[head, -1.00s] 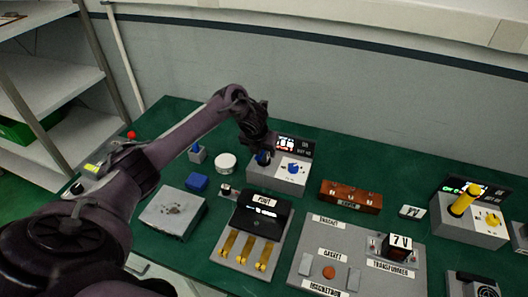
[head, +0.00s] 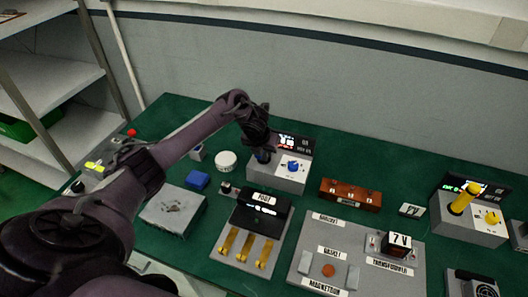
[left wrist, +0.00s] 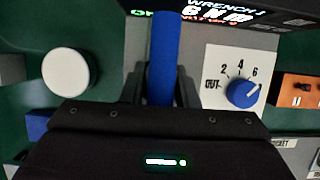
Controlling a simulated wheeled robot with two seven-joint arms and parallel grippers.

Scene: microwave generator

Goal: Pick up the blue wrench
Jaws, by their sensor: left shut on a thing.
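The blue wrench (left wrist: 163,60) shows as an upright blue cylinder in the left wrist view. In the head view only a bit of its blue shows (head: 263,156), at the left side of a grey wrench station (head: 285,182). My left gripper (head: 262,150) is around it and shut on it, with a dark finger on each side in the left wrist view (left wrist: 161,90). I cannot tell whether the wrench is clear of the station. The station carries a blue dial (left wrist: 243,93) and a dark display (left wrist: 215,12). My right gripper is not in view.
A white round cap (head: 226,161) and a blue block (head: 198,180) lie left of the station. A yellow wrench (head: 464,199) stands in another station at the right. A brown block (head: 350,194) and a grey panel (head: 308,226) with labelled parts are nearby. Green table shows between them.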

